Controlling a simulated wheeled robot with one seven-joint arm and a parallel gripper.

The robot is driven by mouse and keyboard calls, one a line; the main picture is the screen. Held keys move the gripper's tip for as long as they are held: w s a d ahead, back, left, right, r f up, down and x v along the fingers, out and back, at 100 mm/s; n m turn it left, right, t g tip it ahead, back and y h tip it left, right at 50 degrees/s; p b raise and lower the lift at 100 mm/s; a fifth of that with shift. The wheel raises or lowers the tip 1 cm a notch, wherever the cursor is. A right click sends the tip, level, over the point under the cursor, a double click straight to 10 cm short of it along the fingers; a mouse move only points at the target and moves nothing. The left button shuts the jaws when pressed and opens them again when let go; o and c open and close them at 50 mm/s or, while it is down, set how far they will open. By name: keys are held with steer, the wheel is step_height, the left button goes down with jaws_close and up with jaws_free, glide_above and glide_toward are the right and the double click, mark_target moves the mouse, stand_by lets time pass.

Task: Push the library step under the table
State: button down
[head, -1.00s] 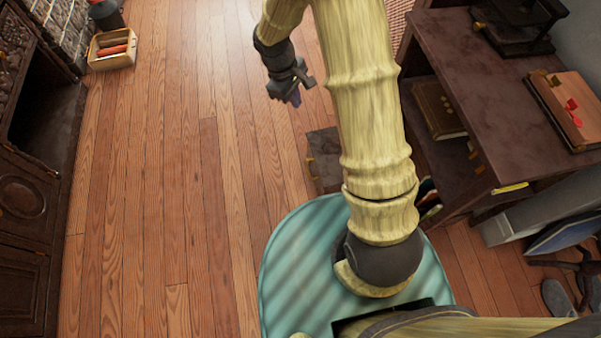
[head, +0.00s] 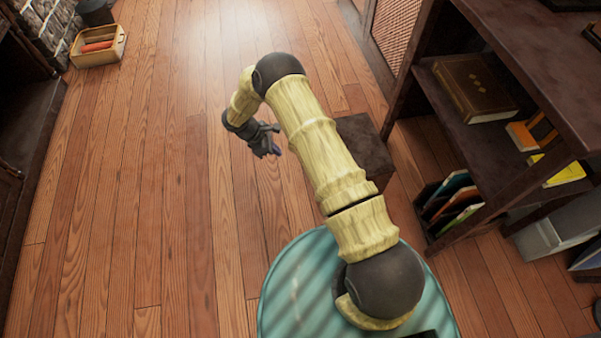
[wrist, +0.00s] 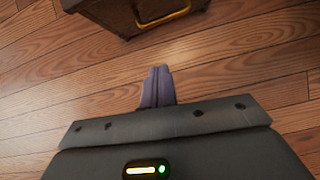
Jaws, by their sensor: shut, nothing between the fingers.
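The library step is a dark brown box (head: 364,146) on the floor, partly hidden behind my arm in the head view. In the wrist view the dark box (wrist: 125,12) shows at the top edge, with a brass handle on its near face. The table (head: 550,75) is the dark wooden piece with shelves, to the right of the step, with a floor gap between them. My gripper (head: 270,153) is to the left of the step, low over the floor and apart from it. In the wrist view my gripper (wrist: 157,75) has its fingers together and empty.
A large brown book (head: 475,88) lies on the table's shelf. A rack of coloured folders (head: 448,200) stands low beside the table. A yellow crate (head: 98,47) is at the back left. The plank floor (head: 150,200) on the left is clear.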

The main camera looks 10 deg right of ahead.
steer(key=shift+a+f, duration=0.2)
steer(key=shift+f, duration=1.05)
steer(key=d+f+b, duration=0.8)
steer(key=d, duration=0.1)
steer(key=shift+f, duration=0.25)
